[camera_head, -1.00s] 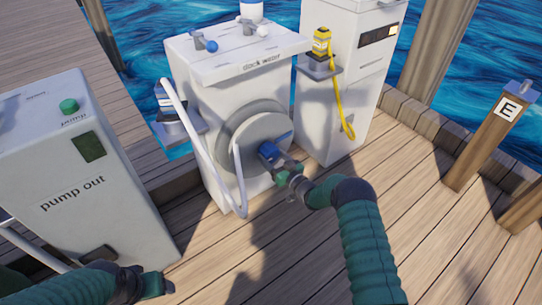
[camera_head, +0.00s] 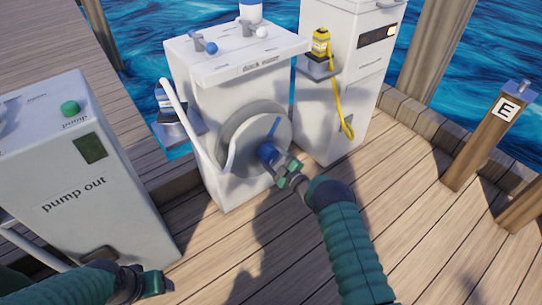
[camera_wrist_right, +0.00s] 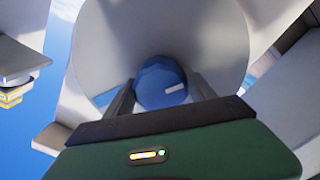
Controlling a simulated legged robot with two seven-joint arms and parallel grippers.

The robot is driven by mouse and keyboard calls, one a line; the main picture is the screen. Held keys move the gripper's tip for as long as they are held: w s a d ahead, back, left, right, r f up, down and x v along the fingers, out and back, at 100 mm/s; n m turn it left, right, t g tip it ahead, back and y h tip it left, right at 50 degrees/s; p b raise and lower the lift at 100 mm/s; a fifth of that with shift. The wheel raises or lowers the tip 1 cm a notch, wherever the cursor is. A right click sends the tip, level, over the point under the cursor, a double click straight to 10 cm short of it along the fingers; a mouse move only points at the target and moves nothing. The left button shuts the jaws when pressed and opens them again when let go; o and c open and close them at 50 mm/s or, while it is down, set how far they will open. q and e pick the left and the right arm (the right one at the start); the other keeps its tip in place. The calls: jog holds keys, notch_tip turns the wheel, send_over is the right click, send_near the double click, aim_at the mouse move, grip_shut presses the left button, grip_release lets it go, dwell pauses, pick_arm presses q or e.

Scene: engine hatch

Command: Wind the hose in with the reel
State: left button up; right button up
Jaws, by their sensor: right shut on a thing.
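The hose reel (camera_head: 237,137) is a round grey-white drum on the front of the white dock water cabinet (camera_head: 230,84). A blue crank with a round knob (camera_head: 267,153) sits on its face; the knob also shows in the right wrist view (camera_wrist_right: 160,84). My right gripper (camera_head: 279,165) is shut on the blue knob, with its fingers on either side of it. The white hose (camera_head: 183,118) runs from the cabinet's left side down to the reel. My left gripper (camera_head: 156,283) is low at the left, away from the reel; its jaws are unclear.
The pump out cabinet (camera_head: 85,185) stands at the left. A second white cabinet (camera_head: 345,80) with a yellow cord (camera_head: 340,100) stands right of the reel. A post marked E (camera_head: 490,135) is at the right. The planked dock in front is mostly clear.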

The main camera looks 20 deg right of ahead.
jog(key=n, duration=0.6)
jog(key=shift+s+d+f, duration=0.1)
jog(key=shift+d+f, duration=0.1)
jog(key=shift+f, duration=0.15)
dwell(0.4)
jog(key=o, duration=1.3)
jog(key=shift+o, duration=0.4)
jog(key=shift+r, duration=0.1)
jog(key=shift+r, duration=0.1)
